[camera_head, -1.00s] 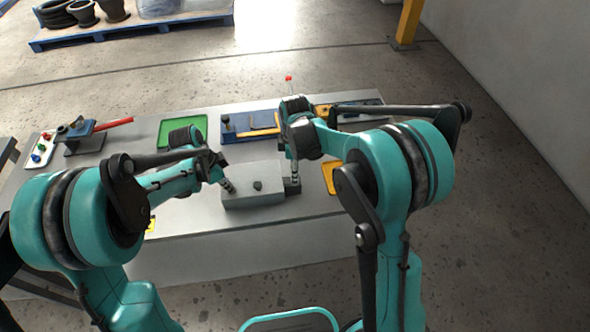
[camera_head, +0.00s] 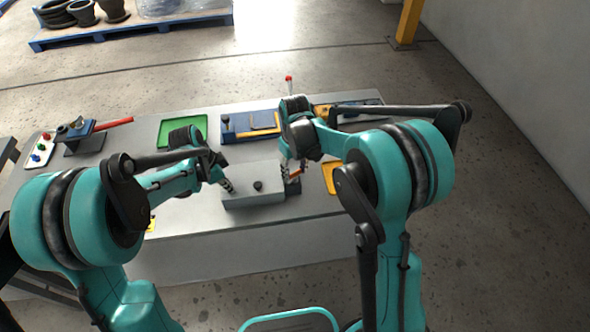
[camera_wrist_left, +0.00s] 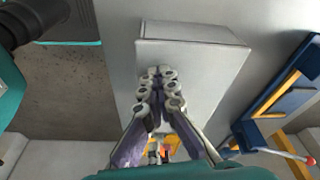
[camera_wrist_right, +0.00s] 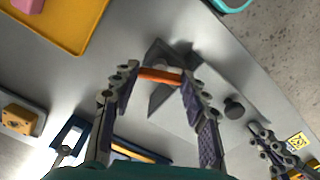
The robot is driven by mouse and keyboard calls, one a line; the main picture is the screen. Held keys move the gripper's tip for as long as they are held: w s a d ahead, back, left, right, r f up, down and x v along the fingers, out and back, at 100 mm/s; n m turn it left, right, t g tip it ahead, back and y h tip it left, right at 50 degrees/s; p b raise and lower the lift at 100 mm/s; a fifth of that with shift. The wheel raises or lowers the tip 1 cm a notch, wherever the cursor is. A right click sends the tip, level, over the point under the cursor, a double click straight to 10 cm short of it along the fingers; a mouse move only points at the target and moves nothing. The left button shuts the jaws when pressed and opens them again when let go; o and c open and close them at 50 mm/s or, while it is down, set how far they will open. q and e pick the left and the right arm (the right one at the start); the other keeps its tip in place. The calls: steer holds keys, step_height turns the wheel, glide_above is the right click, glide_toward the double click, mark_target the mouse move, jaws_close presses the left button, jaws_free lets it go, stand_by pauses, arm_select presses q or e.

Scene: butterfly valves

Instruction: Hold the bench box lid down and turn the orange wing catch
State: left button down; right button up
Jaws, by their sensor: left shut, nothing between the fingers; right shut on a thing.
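The bench box (camera_head: 252,198) is grey with a flat lid (camera_head: 243,178) and a dark knob (camera_head: 258,185) on top. The lid lies flat, also in the left wrist view (camera_wrist_left: 205,60). My left gripper (camera_head: 229,187) is shut and empty, its tips at the lid's left part; in its wrist view (camera_wrist_left: 160,82) the tips overlap the lid. The orange wing catch (camera_head: 296,172) is at the box's right end. My right gripper (camera_wrist_right: 160,74) is shut on the catch (camera_wrist_right: 160,75), one finger at each end of the bar. The gripper partly hides the catch in the head view.
A green tray (camera_head: 163,141) and a blue fixture (camera_head: 233,134) stand behind the box. A yellow-orange tray (camera_head: 329,178) lies to its right.

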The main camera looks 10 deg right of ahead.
mark_target(295, 172)
steer(key=m, duration=0.4)
steer(key=shift+s+m, duration=0.1)
steer(key=shift+m, duration=0.3)
stand_by(0.4)
steer(key=o, duration=1.2)
steer(key=shift+c, duration=0.2)
step_height(295, 172, up, 12)
